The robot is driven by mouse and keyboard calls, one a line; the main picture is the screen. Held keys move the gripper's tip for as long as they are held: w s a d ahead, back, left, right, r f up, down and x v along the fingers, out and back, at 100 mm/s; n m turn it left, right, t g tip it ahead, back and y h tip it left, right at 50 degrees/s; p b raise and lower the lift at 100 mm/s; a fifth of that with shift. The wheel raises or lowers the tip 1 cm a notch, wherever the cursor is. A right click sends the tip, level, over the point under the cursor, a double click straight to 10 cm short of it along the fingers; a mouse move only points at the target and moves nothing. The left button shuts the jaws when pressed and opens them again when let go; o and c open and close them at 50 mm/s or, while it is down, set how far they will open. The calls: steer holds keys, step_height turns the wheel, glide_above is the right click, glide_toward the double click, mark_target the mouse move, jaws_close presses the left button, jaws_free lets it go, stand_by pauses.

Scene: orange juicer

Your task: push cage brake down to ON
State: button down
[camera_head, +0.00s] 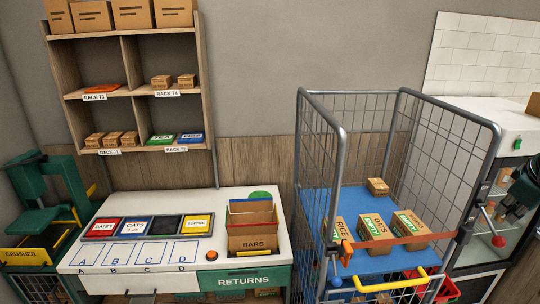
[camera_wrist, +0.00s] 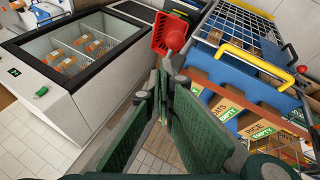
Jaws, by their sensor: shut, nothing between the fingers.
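The roll cage (camera_head: 345,130) stands at the right, with a blue base and wire sides. No ON marking is readable, so I cannot tell for sure which part is the brake. My gripper (camera_head: 520,190) is at the right edge, beside this post. In the wrist view its green fingers (camera_wrist: 165,85) are together and empty.
An orange strap (camera_head: 400,242) crosses the cage front, with cartons (camera_head: 375,226) behind it. A yellow handle (camera_wrist: 257,65) sits at the cage front. A glass-topped chest (camera_wrist: 75,60) stands left in the wrist view. The white counter (camera_head: 160,205) is left of the cage.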

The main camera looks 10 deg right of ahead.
steer(key=w+a+r+n+g, duration=0.1)
steer(key=w+a+r+g, duration=0.25)
steer(key=r, duration=0.45)
steer(key=w+a+r+g, duration=0.2)
steer(key=w+r, duration=0.2)
steer(key=r, duration=0.4)
steer(key=s+a+f+m+t+b, duration=0.1)
steer(key=a+f+t+b, duration=0.1)
steer(key=a+f, duration=0.5)
steer(key=s+a+f+t+y+b, duration=0.1)
steer(key=a+f, duration=0.7)
steer(key=a, duration=0.8)
steer(key=shift+s+a+m+t+b, duration=0.2)
steer(key=shift+m+t+b, duration=0.3)
steer(key=shift+b, duration=0.4)
